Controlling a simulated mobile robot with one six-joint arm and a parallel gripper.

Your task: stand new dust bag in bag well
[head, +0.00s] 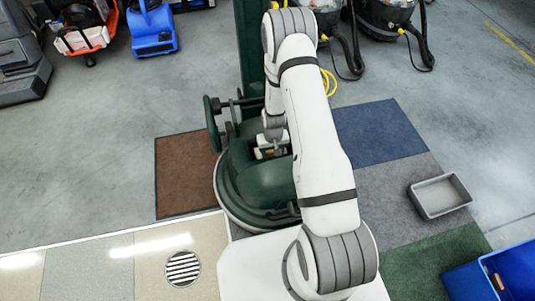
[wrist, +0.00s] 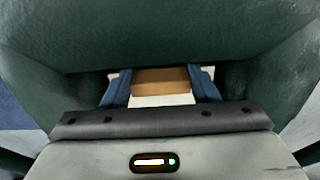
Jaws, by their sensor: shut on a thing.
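The dust bag (wrist: 160,80) shows in the wrist view as a tan, cardboard-like strip with a white part below it. My gripper (wrist: 161,92) has its two blue fingers on either side of it and is shut on it. Dark green walls surround the fingers on both sides and beyond. In the head view my gripper (head: 270,150) is down at the green floor machine (head: 232,182), mostly hidden by my arm. The bag's lower part and the bag well's floor are hidden, so I cannot tell whether the bag touches bottom.
A brown mat (head: 182,180) lies left of the machine. Blue, grey and green carpet pads lie at right, with a grey tray (head: 440,195) and a blue crate (head: 510,270). A blue blower (head: 152,28) and vacuums (head: 392,20) stand behind. Open floor lies at left.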

